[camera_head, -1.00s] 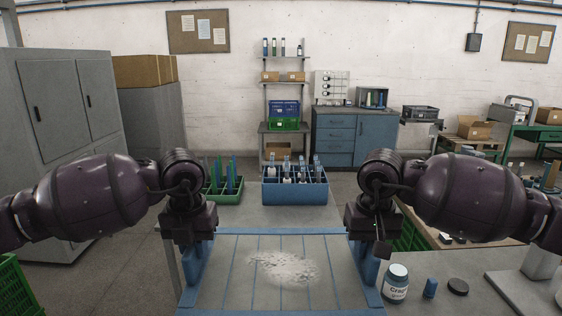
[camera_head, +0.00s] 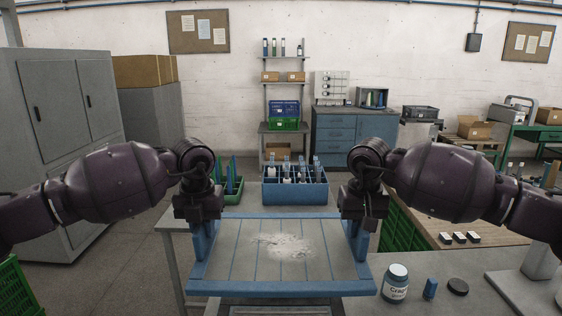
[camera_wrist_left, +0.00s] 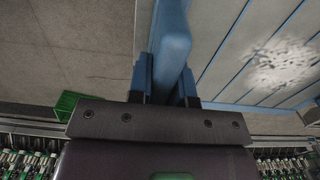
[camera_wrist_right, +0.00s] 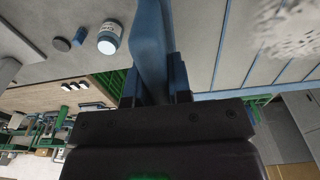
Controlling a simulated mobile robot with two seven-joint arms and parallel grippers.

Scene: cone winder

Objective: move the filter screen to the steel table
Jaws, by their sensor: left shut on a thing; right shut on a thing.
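The filter screen (camera_head: 230,262) is a blue-framed grey panel with blue bars and a patch of whitish fluff. It is in front of me, over the near part of a grey table (camera_head: 258,212); I cannot tell if it touches it. My left gripper (camera_head: 203,228) is shut on the screen's left side handle, and the blue bar (camera_wrist_left: 173,45) sits between its fingers in the left wrist view. My right gripper (camera_head: 357,228) is shut on the right side handle (camera_wrist_right: 150,45). The fingertips are partly hidden in the head view.
A blue divided crate (camera_head: 295,192) with bottles stands just beyond the screen. A green crate (camera_head: 233,188) is left of it, partly behind my left arm. A labelled jar (camera_head: 395,284), a small blue item (camera_head: 430,289) and a dark lid (camera_head: 457,287) stand close right of the screen.

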